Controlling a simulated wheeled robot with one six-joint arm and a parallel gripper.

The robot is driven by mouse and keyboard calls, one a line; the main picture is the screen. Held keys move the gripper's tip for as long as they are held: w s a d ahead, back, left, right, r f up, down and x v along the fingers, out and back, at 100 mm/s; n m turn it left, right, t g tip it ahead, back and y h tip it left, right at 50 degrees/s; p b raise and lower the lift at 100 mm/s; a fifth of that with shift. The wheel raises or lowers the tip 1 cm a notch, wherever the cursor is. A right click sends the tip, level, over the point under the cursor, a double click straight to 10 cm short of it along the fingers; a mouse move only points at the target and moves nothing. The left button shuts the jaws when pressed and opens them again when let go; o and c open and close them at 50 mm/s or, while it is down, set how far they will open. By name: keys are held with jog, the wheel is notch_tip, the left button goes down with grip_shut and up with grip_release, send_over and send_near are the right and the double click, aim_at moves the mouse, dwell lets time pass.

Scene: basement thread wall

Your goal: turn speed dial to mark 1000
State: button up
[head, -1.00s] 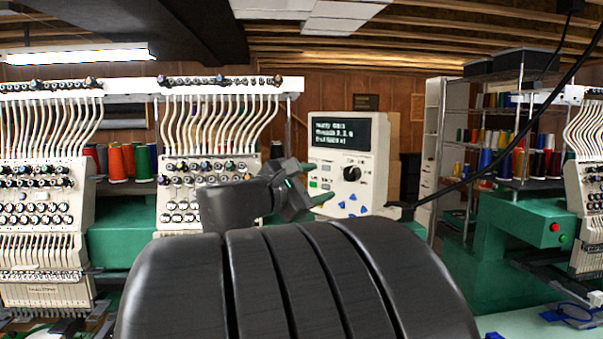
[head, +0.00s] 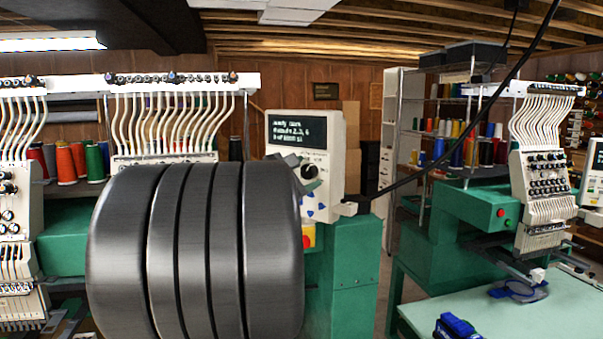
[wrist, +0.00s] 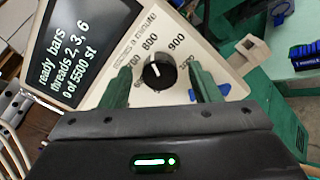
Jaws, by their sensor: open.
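The speed dial (wrist: 158,72) is a round black knob on the cream control panel (wrist: 150,95). Its white pointer line aims up, close to the 800 label. The 900 label is to its right; the label further right is mostly hidden by a finger, so I cannot read 1000. My gripper (wrist: 158,78) is open, with one green finger on each side of the dial in the wrist view. I cannot tell whether the fingers touch it. In the head view the dial (head: 309,171) is partly covered by my gripper, and my arm hides much below and left.
A dark screen (wrist: 85,38) with text is left of the dial. Blue buttons (head: 317,207) sit below it. A red button on a yellow plate (head: 308,236) is lower on the green cabinet (head: 350,265). A black cable (head: 440,155) crosses right of the panel.

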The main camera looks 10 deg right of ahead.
jog(key=c, duration=1)
jog(key=shift+f, duration=0.1)
jog(key=shift+f+m+b, duration=0.1)
jog(key=shift+m+b, duration=0.2)
jog(key=shift+b, duration=0.35)
